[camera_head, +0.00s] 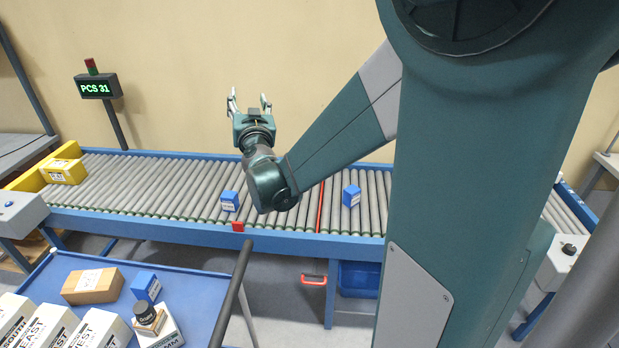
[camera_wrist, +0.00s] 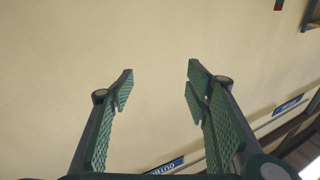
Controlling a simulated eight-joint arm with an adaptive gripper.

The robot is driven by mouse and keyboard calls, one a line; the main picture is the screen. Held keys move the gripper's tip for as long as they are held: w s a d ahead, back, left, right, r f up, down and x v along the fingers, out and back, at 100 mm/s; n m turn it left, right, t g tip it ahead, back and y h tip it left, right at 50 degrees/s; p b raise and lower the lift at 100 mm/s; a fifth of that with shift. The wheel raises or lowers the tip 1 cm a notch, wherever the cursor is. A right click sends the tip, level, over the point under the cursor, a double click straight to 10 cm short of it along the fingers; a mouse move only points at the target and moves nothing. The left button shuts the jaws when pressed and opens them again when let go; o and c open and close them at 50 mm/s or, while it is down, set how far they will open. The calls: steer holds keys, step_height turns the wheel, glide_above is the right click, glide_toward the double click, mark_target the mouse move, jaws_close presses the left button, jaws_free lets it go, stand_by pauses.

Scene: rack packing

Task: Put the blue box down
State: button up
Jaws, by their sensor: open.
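My gripper (camera_head: 249,104) is raised above the conveyor in the head view, its fingers apart and pointing up. In the wrist view my gripper (camera_wrist: 158,85) is open with nothing between its fingers, only the beige wall behind. One blue box (camera_head: 230,201) with a white label stands on the conveyor, left of my wrist. Another blue box (camera_head: 351,195) is on the conveyor to the right, past the red line. A third blue box (camera_head: 146,287) stands on the blue table at lower left. My gripper touches none of them.
The roller conveyor (camera_head: 150,196) runs across the view with a yellow box (camera_head: 65,171) at its left end. The blue table (camera_head: 205,318) holds a brown carton (camera_head: 93,286), several white boxes and a dark-topped jar (camera_head: 149,316). A "PCS 31" display (camera_head: 97,87) stands behind.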

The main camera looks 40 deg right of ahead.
steer(key=s+d+f+m+g+h, duration=0.2)
steer(key=d+f+m+g+h, duration=0.2)
steer(key=d+f, duration=0.5)
steer(key=s+d+f+m+g+h, duration=0.1)
steer(key=d+f+m+g+h, duration=0.4)
steer(key=d, duration=0.6)
steer(key=m+g+y, duration=0.2)
steer(key=g+y, duration=0.1)
steer(key=g, duration=0.6)
glide_toward(351, 190)
steer(key=x, duration=0.3)
steer(key=shift+s, duration=0.2)
steer(key=shift+d, duration=0.1)
steer(key=shift+x, duration=1.25)
steer(key=shift+w+d+f, duration=0.1)
steer(key=shift+b+x, duration=0.85)
steer(key=shift+x, duration=1.6)
steer(key=shift+w, duration=0.15)
